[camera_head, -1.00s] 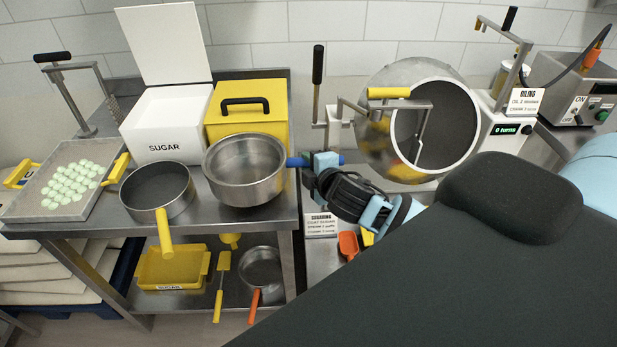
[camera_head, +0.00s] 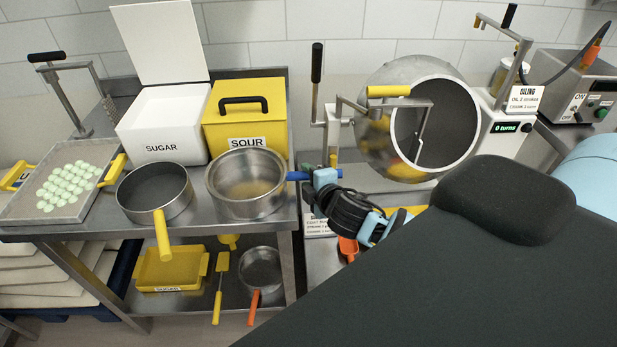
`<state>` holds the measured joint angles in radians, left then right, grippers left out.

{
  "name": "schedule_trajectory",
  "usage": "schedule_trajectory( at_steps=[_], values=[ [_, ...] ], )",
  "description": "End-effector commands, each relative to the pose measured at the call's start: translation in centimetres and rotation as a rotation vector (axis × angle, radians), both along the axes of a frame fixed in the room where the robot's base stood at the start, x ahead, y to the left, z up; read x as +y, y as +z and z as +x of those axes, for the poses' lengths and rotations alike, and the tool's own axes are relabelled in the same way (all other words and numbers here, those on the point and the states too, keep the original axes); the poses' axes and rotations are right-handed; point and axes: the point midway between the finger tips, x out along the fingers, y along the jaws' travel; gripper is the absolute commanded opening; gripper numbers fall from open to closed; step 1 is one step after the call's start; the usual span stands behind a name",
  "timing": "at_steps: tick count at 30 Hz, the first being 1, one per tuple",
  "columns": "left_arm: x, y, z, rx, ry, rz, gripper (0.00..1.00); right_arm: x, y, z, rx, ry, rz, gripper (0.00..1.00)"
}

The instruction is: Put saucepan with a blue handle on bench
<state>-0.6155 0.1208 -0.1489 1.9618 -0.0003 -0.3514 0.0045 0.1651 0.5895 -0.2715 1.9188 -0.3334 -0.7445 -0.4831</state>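The saucepan with a blue handle (camera_head: 231,208) is a round steel pan at the right end of the steel bench (camera_head: 205,226), in front of the yellow SOUR box. It looks level and low over the bench top; I cannot tell whether its base touches. Its blue handle (camera_head: 299,176) points right. My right gripper (camera_head: 325,177) is shut on this handle, beyond the bench's right end; a short blue end shows past the fingers. My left gripper is not in view.
A second pan with a yellow handle (camera_head: 162,238) stands close on the left. Behind are the white SUGAR box (camera_head: 165,125) and yellow SOUR box (camera_head: 247,112). A tray of green gummies (camera_head: 30,205) lies far left. A steel drum (camera_head: 383,130) stands right.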

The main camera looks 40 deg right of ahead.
Motion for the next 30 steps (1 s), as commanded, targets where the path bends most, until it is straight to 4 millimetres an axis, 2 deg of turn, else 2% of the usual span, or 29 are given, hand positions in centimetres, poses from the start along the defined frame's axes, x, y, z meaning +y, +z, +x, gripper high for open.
schedule_trajectory(
  at_steps=[9,12,14,30],
  values=[
    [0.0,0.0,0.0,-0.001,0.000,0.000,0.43,0.0,0.1,0.0,0.000,0.000,0.000,0.44],
    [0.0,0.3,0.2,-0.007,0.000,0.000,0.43,0.0,0.6,0.0,-0.003,0.000,-0.002,0.44],
    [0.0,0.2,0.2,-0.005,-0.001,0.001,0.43,0.1,0.6,-0.6,0.000,0.000,-0.001,0.44],
    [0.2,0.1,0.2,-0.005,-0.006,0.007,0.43,1.7,3.3,-9.2,0.003,0.001,0.000,0.44]
  ],
)
